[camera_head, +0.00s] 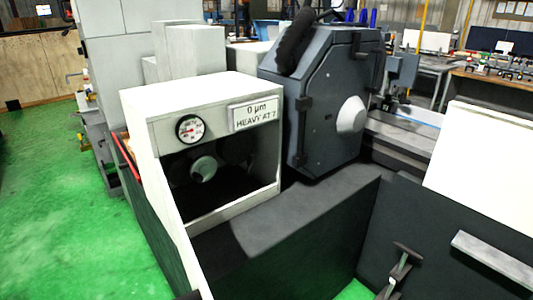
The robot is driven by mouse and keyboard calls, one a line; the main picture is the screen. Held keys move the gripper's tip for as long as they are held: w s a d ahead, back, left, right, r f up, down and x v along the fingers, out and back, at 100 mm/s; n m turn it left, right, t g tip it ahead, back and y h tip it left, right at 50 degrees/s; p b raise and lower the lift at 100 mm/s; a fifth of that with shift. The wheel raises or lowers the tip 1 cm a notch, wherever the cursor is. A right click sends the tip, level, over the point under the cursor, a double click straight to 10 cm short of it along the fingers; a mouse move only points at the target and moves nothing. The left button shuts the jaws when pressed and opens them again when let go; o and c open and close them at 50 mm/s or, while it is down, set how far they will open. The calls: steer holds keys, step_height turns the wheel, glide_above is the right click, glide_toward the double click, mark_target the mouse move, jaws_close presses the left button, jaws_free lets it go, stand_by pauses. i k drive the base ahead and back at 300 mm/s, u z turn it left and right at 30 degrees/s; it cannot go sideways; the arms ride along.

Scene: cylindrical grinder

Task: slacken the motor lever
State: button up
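I cannot tell for certain which part is the motor lever. A thin red bar (126,158) runs slanting along the left side of the grinder's white housing (195,95). A small dark T-shaped handle (402,262) stands out tilted at the bottom right, in front of the dark machine base (300,240). Inside the open recess of the white housing is a round grey knob-like part (203,169), partly in shadow. My gripper is not in view.
A dial gauge (190,129) and a sign reading "0 µm HEAVY AT 7" (254,113) are on the white housing. A dark grey wheel guard (325,100) stands behind. A light grey bar (495,262) juts at the right. Green floor (60,210) at the left is clear.

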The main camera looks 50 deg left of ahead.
mark_target(251, 155)
steer(key=i, duration=1.25)
steer(key=u, duration=2.55)
